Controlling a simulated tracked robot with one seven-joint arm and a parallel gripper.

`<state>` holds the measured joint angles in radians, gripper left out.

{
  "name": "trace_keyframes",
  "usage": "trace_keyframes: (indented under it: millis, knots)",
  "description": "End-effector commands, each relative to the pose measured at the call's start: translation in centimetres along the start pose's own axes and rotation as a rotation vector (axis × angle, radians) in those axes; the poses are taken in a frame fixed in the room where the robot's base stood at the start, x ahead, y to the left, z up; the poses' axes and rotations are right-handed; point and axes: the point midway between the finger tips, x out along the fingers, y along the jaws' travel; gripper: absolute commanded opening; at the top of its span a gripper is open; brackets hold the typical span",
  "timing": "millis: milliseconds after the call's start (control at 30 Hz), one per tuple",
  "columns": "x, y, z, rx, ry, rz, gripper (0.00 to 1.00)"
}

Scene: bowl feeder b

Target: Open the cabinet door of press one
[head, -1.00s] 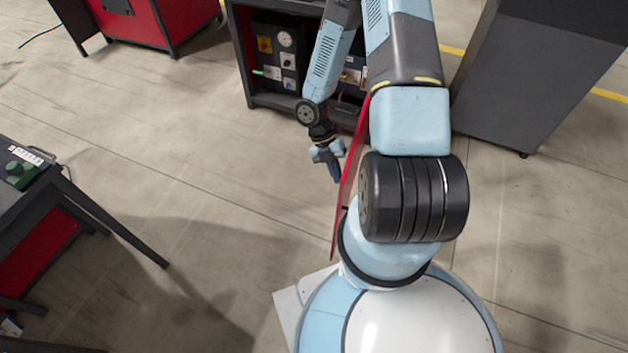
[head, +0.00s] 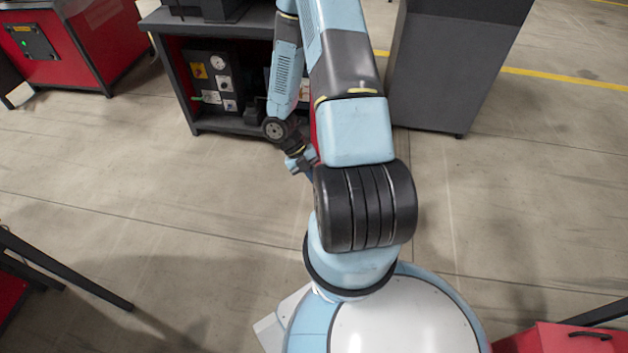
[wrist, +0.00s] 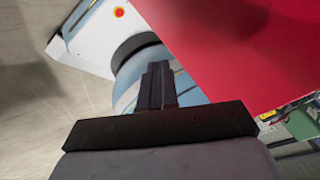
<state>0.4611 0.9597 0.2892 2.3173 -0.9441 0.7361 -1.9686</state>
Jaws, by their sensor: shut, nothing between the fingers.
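The cabinet (head: 178,74) of a press stands beyond my arm in the head view, its front open and its controls showing. A narrow red strip, apparently its door (head: 313,130), shows beside my arm; the arm hides most of it. In the wrist view the red door panel (wrist: 240,45) fills the upper right, close to my fingers. My gripper (head: 308,172) is low in front of the cabinet, left of my arm. The wrist view shows its fingers (wrist: 157,68) shut together with nothing between them. Whether they touch the panel cannot be told.
A dark grey cabinet (head: 440,75) stands right of the press. Another red machine (head: 100,40) is at the upper left. A dark-legged table (head: 70,272) is at the lower left, and a red box (head: 560,340) at the lower right. The floor between is clear.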

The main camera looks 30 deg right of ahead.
Motion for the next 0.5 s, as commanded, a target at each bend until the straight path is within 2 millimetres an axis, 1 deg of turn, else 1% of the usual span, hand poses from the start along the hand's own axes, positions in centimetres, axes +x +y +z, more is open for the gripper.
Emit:
trace_keyframes:
  millis: [133,267,367,500]
  knots:
    - [-0.3,0.1,0.0,0.000,-0.001,0.000,0.00]
    - [-1.5,0.1,0.1,-0.001,-0.003,0.000,0.00]
    - [-3.2,0.1,0.1,0.001,-0.004,0.001,0.00]
    - [-6.0,0.1,0.1,0.000,-0.004,0.002,0.00]
